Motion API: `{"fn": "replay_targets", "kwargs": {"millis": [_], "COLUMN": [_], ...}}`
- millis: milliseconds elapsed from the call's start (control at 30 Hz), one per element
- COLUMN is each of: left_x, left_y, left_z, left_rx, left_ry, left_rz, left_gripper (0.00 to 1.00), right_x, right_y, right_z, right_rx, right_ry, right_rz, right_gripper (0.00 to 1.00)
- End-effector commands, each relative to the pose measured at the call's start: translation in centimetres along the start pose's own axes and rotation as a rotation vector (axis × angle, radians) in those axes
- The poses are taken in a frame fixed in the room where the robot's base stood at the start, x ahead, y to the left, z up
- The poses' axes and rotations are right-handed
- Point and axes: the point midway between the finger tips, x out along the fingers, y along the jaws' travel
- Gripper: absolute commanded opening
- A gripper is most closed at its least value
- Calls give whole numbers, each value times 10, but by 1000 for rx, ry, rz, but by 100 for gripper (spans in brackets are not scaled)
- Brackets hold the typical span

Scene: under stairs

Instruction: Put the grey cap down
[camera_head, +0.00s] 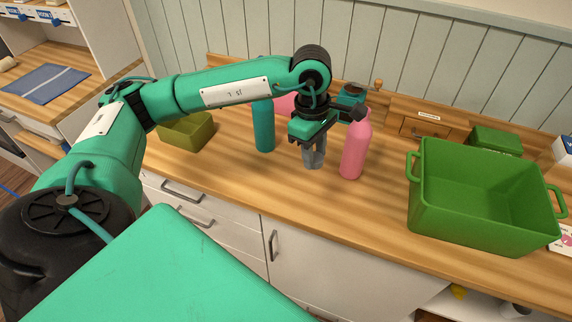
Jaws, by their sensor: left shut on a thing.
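My left gripper (314,162) points down over the wooden counter, between a teal bottle and a pink bottle. Its grey fingers are shut on a small grey thing, taken to be the grey cap; fingers and cap are hard to tell apart at this size. The fingertips are low, close to the counter top; I cannot tell whether they or the cap touch it. My right gripper is not in view.
The teal bottle (264,128) stands left of the gripper, its top partly behind my arm. An olive bin (187,131) is further left. A large green crate (424,200) with handles fills the right. The counter (300,205) in front of the bottles is clear.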

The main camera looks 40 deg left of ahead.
Motion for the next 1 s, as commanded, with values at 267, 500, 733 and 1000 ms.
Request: {"fn": "replay_targets", "kwargs": {"millis": [267,500,733,1000], "left_x": [-7,-16,-25,-34], "left_y": [6,9,11,11], "left_z": [-15,-27,-39,-52], "left_rx": [-460,-855,-1234,-1607], "left_ry": [-2,-3,-5,-5], "left_rz": [60,110,159,204], "left_gripper": [0,0,0,0], "right_x": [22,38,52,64], "right_y": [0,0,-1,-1], "right_z": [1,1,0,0], "right_rx": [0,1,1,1], "right_ry": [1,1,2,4], "right_rz": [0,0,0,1], "right_gripper": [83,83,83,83]}}
